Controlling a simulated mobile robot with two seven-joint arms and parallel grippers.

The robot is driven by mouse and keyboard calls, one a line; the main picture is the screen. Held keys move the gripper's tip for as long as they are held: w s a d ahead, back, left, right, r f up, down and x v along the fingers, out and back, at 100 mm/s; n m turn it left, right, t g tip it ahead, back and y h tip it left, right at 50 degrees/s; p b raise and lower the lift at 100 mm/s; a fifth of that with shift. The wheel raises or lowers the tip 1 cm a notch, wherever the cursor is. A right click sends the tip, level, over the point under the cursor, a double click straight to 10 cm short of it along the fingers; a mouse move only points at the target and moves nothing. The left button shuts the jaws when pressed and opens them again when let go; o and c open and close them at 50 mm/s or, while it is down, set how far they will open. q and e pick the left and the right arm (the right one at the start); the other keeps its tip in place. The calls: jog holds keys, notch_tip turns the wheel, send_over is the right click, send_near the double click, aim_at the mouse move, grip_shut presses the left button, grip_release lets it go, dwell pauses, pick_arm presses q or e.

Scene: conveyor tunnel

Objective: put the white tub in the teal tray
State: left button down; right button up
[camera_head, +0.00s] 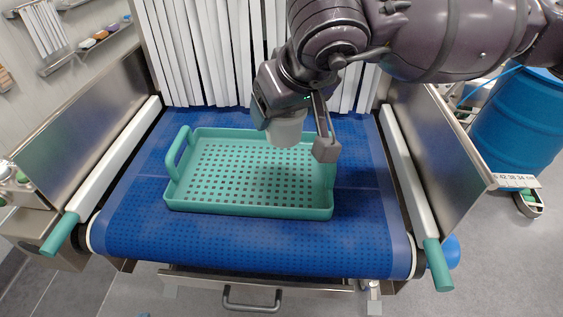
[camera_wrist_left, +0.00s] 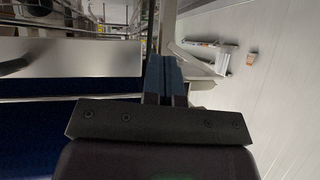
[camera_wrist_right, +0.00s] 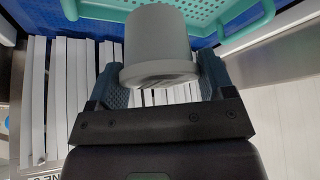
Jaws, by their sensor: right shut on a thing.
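The white tub (camera_head: 286,131), greyish in this light, is held by my right gripper (camera_head: 293,133) above the back right part of the teal tray. In the right wrist view the tub (camera_wrist_right: 157,42) sits between the two fingers (camera_wrist_right: 158,78), with the tray beyond it. The teal tray (camera_head: 248,209) lies on the blue belt, its perforated floor empty where visible. Its left handle shows; its right end is partly hidden by my right gripper. My left gripper (camera_wrist_left: 166,80) shows only in the left wrist view, fingers together with nothing between them.
The blue conveyor belt (camera_head: 160,233) is clear around the tray. White strip curtains (camera_head: 200,55) hang behind it. White side rails (camera_head: 410,185) with teal ends and metal side walls flank the belt. A blue barrel (camera_head: 518,120) stands at the right.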

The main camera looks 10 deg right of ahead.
notch_tip(320, 180, down, 12)
jog(key=shift+r, duration=0.2)
dwell(0.4)
jog(key=shift+f, duration=0.2)
jog(key=o, duration=1.1)
jog(key=shift+c, duration=0.2)
jog(key=shift+r, duration=0.15)
jog(key=shift+r, duration=0.2)
jog(key=v, duration=1.1)
jog(key=shift+s+r, duration=0.25)
jog(key=shift+r, duration=0.05)
